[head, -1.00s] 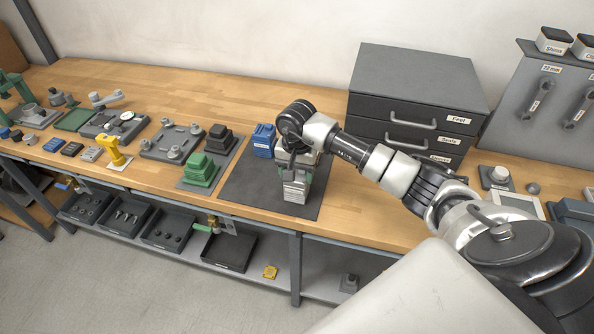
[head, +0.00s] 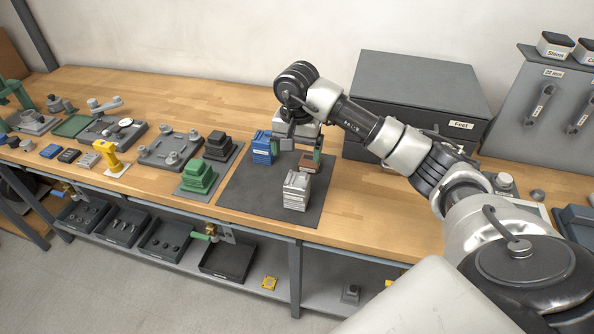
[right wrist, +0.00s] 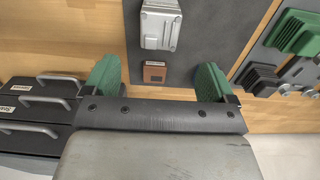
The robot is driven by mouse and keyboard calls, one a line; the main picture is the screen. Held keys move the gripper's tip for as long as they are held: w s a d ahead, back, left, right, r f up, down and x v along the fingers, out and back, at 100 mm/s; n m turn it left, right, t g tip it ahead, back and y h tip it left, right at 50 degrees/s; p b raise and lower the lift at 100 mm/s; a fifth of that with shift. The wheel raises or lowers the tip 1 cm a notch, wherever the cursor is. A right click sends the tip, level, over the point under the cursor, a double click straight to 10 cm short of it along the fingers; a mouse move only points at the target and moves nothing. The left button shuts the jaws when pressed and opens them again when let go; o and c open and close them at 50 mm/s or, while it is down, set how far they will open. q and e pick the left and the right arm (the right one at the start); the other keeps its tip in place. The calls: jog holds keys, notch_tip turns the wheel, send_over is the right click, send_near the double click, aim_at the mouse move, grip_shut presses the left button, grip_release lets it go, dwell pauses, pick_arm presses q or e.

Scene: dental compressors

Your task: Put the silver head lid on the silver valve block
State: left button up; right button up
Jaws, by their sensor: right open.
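A silver stack stands upright on the dark mat (head: 240,197), near its front right. Its upper part looks like the silver head lid (head: 297,179), resting on the silver valve block (head: 295,200); the seam is too small to judge exact seating. The silver stack also shows at the top of the right wrist view (right wrist: 160,25). My right gripper (head: 297,153) has green fingers, spread apart and empty. It hangs above and behind the silver stack, clear of it. My left gripper is out of view.
A small brown block (head: 309,163) sits on the mat behind the silver stack, below my right gripper. A blue block (head: 263,148) stands at the mat's back left. Green (head: 198,177) and black (head: 218,146) stepped pieces stand left. A dark drawer cabinet (head: 420,95) stands behind right.

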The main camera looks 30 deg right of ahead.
jog(key=shift+r, duration=1.55)
